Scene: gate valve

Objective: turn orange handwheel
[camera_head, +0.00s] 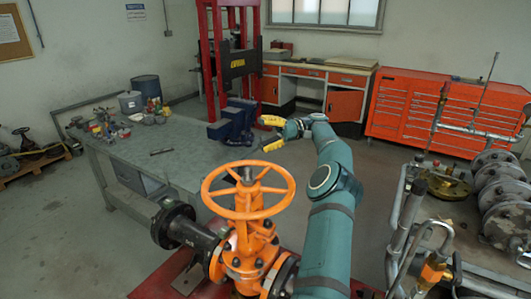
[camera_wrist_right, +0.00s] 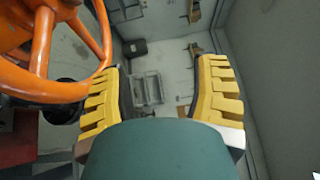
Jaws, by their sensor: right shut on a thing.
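The orange handwheel (camera_head: 248,190) sits on top of an orange gate valve (camera_head: 250,250), its spokes around a grey stem. In the right wrist view part of the handwheel (camera_wrist_right: 45,60) fills the left side, beside the left yellow finger. My right gripper (camera_head: 272,134) is beyond and above the wheel in the head view, pointing left. Its yellow fingers stand wide apart, with only background seen between them in the right wrist view (camera_wrist_right: 158,95). The gripper's teal body hides the space low between the fingers. I see no contact with the wheel. My left gripper is not in view.
A grey workbench (camera_head: 155,155) with small parts stands behind left. A red press (camera_head: 210,60) and orange cabinets (camera_head: 440,110) are at the back. Pipes (camera_head: 400,215) and metal flanges (camera_head: 497,190) crowd the right.

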